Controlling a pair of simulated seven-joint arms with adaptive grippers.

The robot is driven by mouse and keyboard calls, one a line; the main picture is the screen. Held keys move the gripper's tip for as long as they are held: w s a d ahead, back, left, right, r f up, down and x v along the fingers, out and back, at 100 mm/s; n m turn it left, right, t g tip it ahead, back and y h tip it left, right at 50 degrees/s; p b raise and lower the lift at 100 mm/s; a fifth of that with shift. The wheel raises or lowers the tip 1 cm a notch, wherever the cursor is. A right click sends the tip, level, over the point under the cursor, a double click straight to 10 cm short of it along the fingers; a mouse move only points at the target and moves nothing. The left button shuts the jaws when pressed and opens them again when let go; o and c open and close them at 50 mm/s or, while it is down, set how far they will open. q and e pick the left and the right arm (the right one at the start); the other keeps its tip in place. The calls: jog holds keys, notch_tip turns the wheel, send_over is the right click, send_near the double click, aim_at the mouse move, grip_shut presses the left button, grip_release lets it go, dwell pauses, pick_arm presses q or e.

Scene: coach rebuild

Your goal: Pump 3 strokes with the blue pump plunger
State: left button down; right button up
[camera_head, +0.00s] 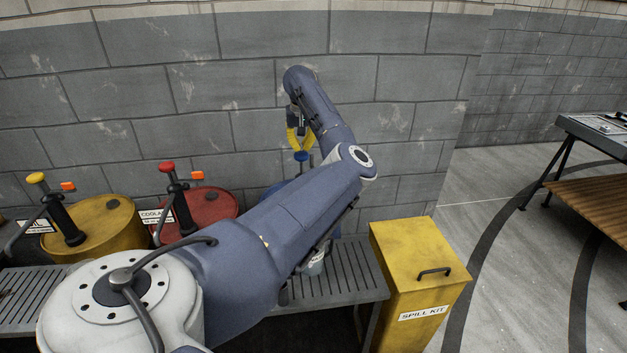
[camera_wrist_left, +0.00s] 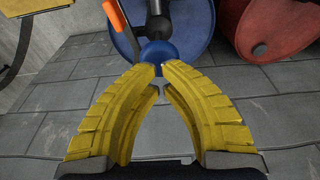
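The blue pump plunger has a round blue knob (camera_head: 301,156) on the blue drum (camera_head: 283,188), which my left arm largely hides in the head view. In the left wrist view the knob (camera_wrist_left: 157,50) is just beyond my fingertips, in front of the blue drum (camera_wrist_left: 122,30). My left gripper (camera_head: 299,148) has yellow fingers pointing down, directly above the knob. In the left wrist view its fingertips (camera_wrist_left: 160,74) are drawn together with only a narrow gap and hold nothing. Whether they touch the knob is unclear. My right gripper is not in view.
A red drum (camera_head: 209,206) and a yellow drum (camera_head: 98,226) with their own pumps stand to the left on a slatted platform (camera_head: 343,283). A yellow spill kit box (camera_head: 407,243) is at the right. A block wall (camera_head: 240,95) is behind. A small pail (camera_head: 315,265) shows beside my arm.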

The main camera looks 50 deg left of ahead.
aim_at(302, 165)
pick_arm(q)
jog(key=shift+f, duration=0.65)
jog(key=shift+f, duration=0.35)
jog(key=shift+f, duration=1.6)
jog(key=shift+d+f, duration=0.1)
jog(key=shift+f, duration=1.3)
dwell(0.5)
jog(key=shift+r, duration=4.6)
jog(key=shift+f, duration=0.4)
jog(key=shift+f, duration=0.75)
